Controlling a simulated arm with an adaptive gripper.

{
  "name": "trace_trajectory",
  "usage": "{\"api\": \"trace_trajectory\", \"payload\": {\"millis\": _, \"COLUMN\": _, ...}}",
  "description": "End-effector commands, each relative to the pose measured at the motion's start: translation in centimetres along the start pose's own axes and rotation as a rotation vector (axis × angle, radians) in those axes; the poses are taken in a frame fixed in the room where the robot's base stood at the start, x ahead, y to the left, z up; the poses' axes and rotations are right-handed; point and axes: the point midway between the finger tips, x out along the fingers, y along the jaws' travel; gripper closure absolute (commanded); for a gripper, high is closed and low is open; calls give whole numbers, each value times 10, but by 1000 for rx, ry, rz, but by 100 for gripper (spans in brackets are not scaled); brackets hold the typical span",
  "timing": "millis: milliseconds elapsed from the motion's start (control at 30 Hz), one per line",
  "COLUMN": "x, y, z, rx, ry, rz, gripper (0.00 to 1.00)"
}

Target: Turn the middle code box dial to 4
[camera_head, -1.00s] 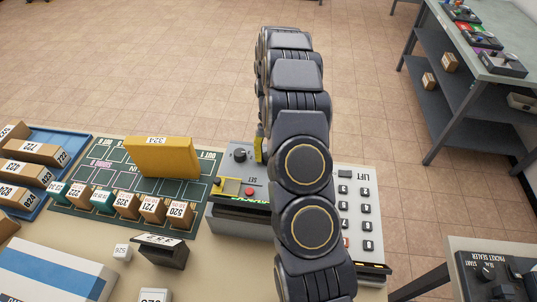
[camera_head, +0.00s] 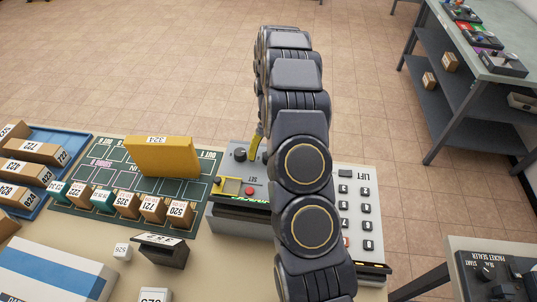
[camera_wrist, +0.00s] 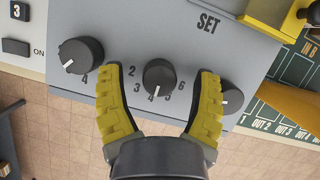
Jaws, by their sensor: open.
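The grey code box (camera_head: 226,204) stands on the table, partly behind my arm. In the wrist view its middle dial (camera_wrist: 159,75) is a dark round knob with a white pointer line toward the printed 4, though the exact setting is hard to read. My gripper (camera_wrist: 161,72) is open, with one yellow finger on each side of the middle dial and a gap to it. A left dial (camera_wrist: 83,54) and a right dial (camera_wrist: 229,97) flank it; the right finger partly covers the right dial. In the head view my arm hides most of the gripper.
A red button (camera_head: 249,191) and a yellow part (camera_head: 226,185) sit on the box. A keypad marked LIFT (camera_head: 357,205) stands to the right. A yellow parcel (camera_head: 163,157) and several small numbered boxes stand on the green mat (camera_head: 92,164) to the left.

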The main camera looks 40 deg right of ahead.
Motion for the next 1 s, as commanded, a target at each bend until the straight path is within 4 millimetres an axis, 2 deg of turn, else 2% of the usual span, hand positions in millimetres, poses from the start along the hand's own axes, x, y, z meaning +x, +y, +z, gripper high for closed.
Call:
{"api": "trace_trajectory", "payload": {"millis": 167, "x": -23, "y": 0, "z": -2, "rx": -1, "ry": 9, "rz": 0, "gripper": 36}}
{"api": "trace_trajectory", "payload": {"millis": 400, "x": -74, "y": 0, "z": -2, "rx": -1, "ry": 8, "rz": 0, "gripper": 36}}
{"api": "trace_trajectory", "payload": {"millis": 533, "x": -94, "y": 0, "z": -1, "rx": -1, "ry": 4, "rz": -1, "gripper": 36}}
{"api": "trace_trajectory", "payload": {"millis": 800, "x": -116, "y": 0, "z": -1, "rx": -1, "ry": 2, "rz": 0, "gripper": 36}}
{"api": "trace_trajectory", "payload": {"millis": 1000, "x": -118, "y": 0, "z": 0, "rx": -1, "ry": 1, "rz": 0, "gripper": 36}}
